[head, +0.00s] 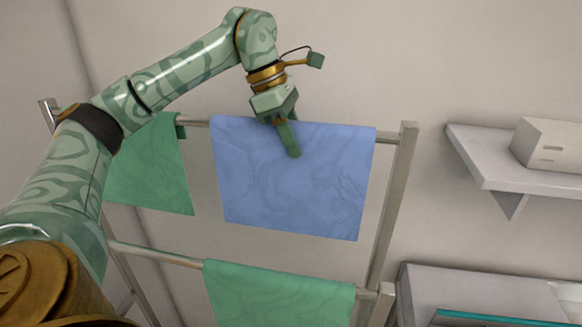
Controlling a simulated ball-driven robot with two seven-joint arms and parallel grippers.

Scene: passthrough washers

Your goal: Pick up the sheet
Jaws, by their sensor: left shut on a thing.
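A blue sheet (295,193) hangs over the top rail of a metal rack, at the middle of the head view. My left gripper (288,142) comes down from above at the sheet's top edge, with a finger in front of the cloth. It is shut on the blue sheet, which still lies over the rail. A green sheet (150,172) hangs on the same rail to the left, partly behind my left arm. Another green sheet (277,298) hangs on the lower rail, cut off by the frame. My right gripper is not in view.
The rack's right post (389,205) stands just right of the blue sheet. A wall shelf (500,165) at the right holds a white box (548,145). Below it, a grey surface (470,283) bears a teal-edged item (490,319). Wall space above the rack is clear.

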